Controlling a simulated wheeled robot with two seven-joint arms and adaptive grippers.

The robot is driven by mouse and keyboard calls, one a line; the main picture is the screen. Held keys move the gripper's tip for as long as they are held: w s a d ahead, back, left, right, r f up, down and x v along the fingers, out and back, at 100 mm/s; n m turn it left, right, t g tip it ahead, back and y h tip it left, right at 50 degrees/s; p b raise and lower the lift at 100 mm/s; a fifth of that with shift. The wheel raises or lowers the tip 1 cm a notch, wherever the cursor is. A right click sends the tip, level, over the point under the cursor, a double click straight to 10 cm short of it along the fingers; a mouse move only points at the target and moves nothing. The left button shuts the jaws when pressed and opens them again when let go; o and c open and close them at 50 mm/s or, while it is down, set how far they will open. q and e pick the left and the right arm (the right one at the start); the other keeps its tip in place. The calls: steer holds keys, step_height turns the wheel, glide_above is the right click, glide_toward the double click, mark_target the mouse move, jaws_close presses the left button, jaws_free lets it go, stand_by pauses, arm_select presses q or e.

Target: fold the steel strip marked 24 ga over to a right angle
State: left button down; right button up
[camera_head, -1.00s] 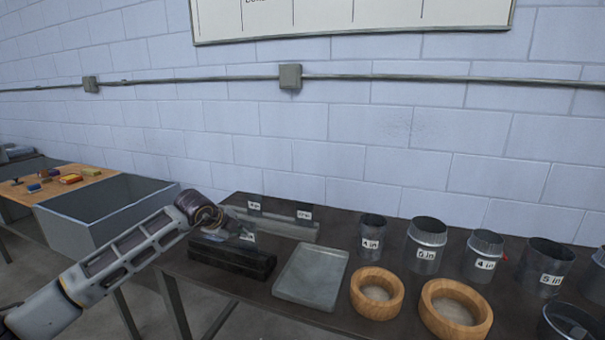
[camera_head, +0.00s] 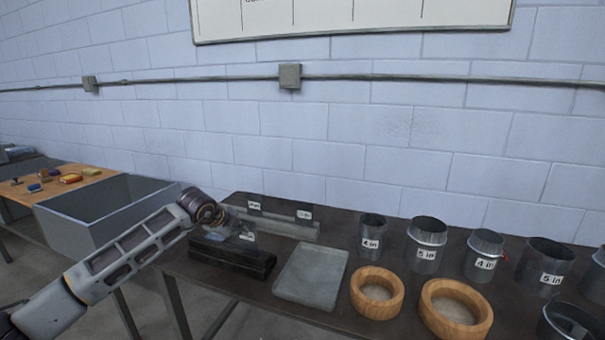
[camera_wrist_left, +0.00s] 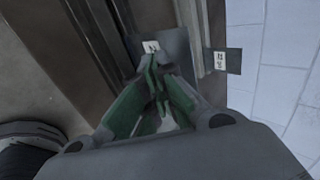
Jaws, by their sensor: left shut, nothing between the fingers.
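Three small steel pieces with white tags are at the grey metal bar (camera_head: 285,230) on the dark bench; the tags are too small to read, so I cannot tell which is 24 ga. Two stand upright behind the bar, the left (camera_head: 254,206) and the right (camera_head: 304,214). The third tag (camera_head: 247,236) is in front, beside my left gripper (camera_head: 240,231). In the left wrist view, my left gripper (camera_wrist_left: 152,68) is shut and empty, its tips close to a tagged dark plate (camera_wrist_left: 175,48); contact is unclear. Another tagged piece (camera_wrist_left: 234,60) sits farther right. My right gripper is not in view.
A black block (camera_head: 232,258) lies in front of the bar, with a grey tray (camera_head: 312,275) to its right. Wooden rings (camera_head: 377,292) and several tagged metal cans (camera_head: 426,245) fill the right side. A grey bin (camera_head: 75,232) stands left.

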mark_target(245, 222)
arm_select(q)
steer(key=shift+w+d+b, duration=0.15)
steer(key=shift+w+d, duration=0.1)
steer(key=shift+w, duration=0.4)
steer(key=shift+w+d+b, duration=0.2)
steer(key=shift+w+d, duration=0.05)
steer(key=shift+w, duration=0.45)
steer(key=shift+w+d+b, duration=0.15)
steer(key=shift+w+d, duration=0.1)
steer(key=shift+w, duration=0.4)
stand_by(0.3)
steer(key=shift+w+d+f, duration=0.1)
steer(key=shift+w+d, duration=0.1)
stand_by(0.4)
steer(key=shift+w+d+f+b, duration=0.2)
steer(key=shift+w+b, duration=0.1)
steer(key=shift+w, duration=0.15)
stand_by(0.4)
